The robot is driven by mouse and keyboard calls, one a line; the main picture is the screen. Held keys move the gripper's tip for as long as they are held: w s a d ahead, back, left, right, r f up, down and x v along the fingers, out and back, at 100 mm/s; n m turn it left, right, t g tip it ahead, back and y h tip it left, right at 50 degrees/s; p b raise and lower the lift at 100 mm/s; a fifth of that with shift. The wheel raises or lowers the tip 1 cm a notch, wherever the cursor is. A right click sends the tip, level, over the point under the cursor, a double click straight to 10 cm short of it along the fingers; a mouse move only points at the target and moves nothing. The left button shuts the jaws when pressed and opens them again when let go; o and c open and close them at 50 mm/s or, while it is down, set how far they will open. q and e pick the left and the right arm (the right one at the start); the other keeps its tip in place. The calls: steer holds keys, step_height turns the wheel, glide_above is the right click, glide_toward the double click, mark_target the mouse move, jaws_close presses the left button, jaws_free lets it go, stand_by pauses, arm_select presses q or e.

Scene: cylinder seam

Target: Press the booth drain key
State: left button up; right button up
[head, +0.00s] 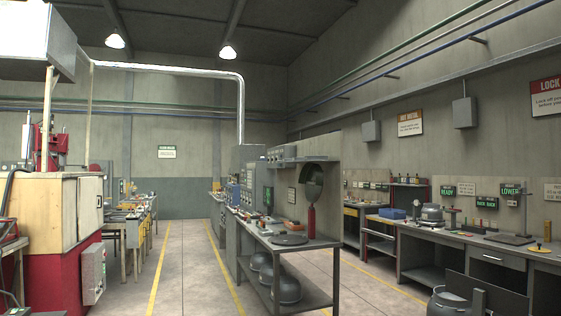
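I cannot make out a key marked as the booth drain key; labels on the controls are too small to read. A grey control box (93,273) with small buttons is on the side of the red and cream machine (70,215) at the left. Grey control cabinets (250,180) with dials and small lights stand behind the middle bench. Which of these, if any, carries the key cannot be told. Neither of my grippers shows in the head view.
A grey metal bench (285,243) stands in the middle, with rounded tanks (287,285) on its lower shelf. A long workbench (465,242) runs along the right wall. Yellow-lined floor aisles (190,270) are clear to the left and right of the middle bench.

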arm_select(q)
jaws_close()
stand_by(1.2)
